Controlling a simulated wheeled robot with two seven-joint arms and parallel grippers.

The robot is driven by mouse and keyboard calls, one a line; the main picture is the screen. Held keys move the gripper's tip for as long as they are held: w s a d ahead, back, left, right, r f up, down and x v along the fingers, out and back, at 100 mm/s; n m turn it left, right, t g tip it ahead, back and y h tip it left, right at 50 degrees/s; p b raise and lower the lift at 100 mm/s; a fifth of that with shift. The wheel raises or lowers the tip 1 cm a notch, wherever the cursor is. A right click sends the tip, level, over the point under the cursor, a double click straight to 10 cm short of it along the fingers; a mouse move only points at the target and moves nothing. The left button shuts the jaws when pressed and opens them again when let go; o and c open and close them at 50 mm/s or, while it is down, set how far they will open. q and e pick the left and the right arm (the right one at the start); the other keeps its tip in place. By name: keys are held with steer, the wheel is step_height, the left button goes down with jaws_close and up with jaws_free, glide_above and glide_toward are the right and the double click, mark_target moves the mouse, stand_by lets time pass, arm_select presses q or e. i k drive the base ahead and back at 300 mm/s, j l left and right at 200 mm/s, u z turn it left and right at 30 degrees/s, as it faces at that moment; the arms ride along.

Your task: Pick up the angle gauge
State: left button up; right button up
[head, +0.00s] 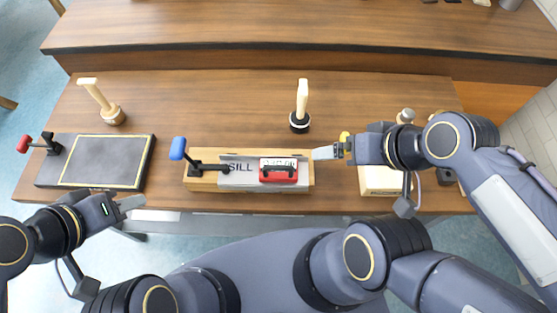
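The angle gauge (279,171) appears to be the small red box with a pale, dark-marked face. It rests on the grey metal strip of the wooden sill piece (207,184), towards its right end. My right gripper (322,153) is just right of the gauge and slightly farther back, apart from it in the picture. Its fingers overlap in this view, so I cannot tell its opening. My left gripper (132,203) is far to the left, near the table's front edge below the dark board. Its fingers also look edge-on. I see nothing held in either gripper.
A blue-handled clamp (178,150) stands at the sill's left end. A dark board (98,161) with a red-handled clamp (26,144) lies left. Wooden-handled tools stand behind, one upright (301,105), one tilted (101,101). A pale block (380,181) lies right, partly behind my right arm.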

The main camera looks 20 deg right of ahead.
mark_target(278, 167)
steer(key=u, duration=0.6)
steer(key=k+l+u, duration=0.2)
steer(key=u, duration=0.15)
steer(key=k+l+u, duration=0.25)
steer(key=u, duration=0.15)
steer(key=k+l+u, duration=0.2)
steer(key=u, duration=0.15)
steer(key=k, duration=0.15)
